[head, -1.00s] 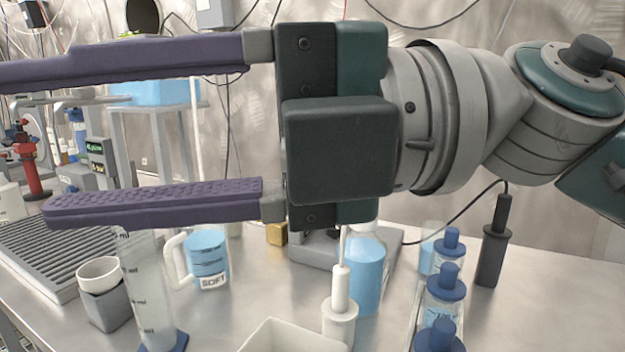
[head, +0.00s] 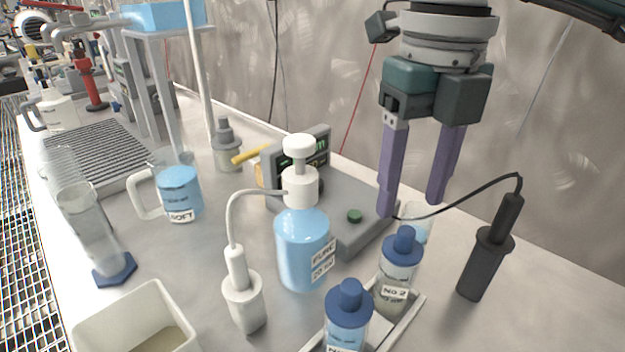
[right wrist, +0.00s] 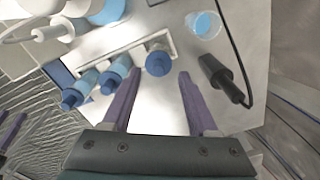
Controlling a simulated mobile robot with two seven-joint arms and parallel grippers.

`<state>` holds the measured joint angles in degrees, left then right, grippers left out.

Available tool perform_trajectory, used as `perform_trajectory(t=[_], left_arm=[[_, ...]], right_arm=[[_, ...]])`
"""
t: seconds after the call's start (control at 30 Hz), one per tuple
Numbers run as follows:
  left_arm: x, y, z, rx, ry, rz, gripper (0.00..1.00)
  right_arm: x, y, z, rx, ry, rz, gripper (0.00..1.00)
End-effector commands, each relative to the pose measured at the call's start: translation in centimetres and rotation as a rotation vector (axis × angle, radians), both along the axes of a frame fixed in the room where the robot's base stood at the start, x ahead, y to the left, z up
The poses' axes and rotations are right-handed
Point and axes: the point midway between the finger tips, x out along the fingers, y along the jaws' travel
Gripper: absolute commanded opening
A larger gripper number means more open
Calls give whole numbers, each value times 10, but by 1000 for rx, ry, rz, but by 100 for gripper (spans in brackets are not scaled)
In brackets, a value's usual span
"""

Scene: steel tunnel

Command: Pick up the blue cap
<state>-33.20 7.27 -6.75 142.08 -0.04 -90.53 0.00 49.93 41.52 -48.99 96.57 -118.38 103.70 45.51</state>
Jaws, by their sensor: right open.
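Several blue caps sit on clear bottles in a light rack (head: 405,318). One blue cap (head: 404,240) tops the bottle labelled No 2 (head: 396,275). Another blue cap (head: 349,297) tops a nearer bottle. The right wrist view shows three blue caps, one (right wrist: 158,63) between the fingertips in the picture and two (right wrist: 110,82) (right wrist: 72,98) further left. My right gripper (head: 412,207) points down, open and empty, above and behind the No 2 bottle. Purple pieces (right wrist: 12,130) at the left edge of the wrist view look like my left gripper; its jaws are unclear.
A blue pump bottle (head: 303,250) and a white probe holder (head: 244,300) stand left of the rack. A grey instrument (head: 350,225) lies behind it. A black probe holder (head: 485,265) with a cable stands right. A white bin (head: 110,315) is at front left.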

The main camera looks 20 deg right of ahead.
Motion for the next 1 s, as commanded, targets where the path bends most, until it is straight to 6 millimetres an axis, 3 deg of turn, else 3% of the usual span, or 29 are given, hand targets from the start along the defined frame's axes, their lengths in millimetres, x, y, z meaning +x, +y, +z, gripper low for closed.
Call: perform_trajectory(t=[0.3,0.57,1.0], left_arm=[[0,0,3,-1,-1,0,50],[0,-2,3,-8,-1,3,50],[0,-4,3,-13,0,5,50]], right_arm=[[-8,4,-45,2,4,2,60],[-8,4,-49,1,1,2,60],[-7,4,-49,2,1,2,12]])
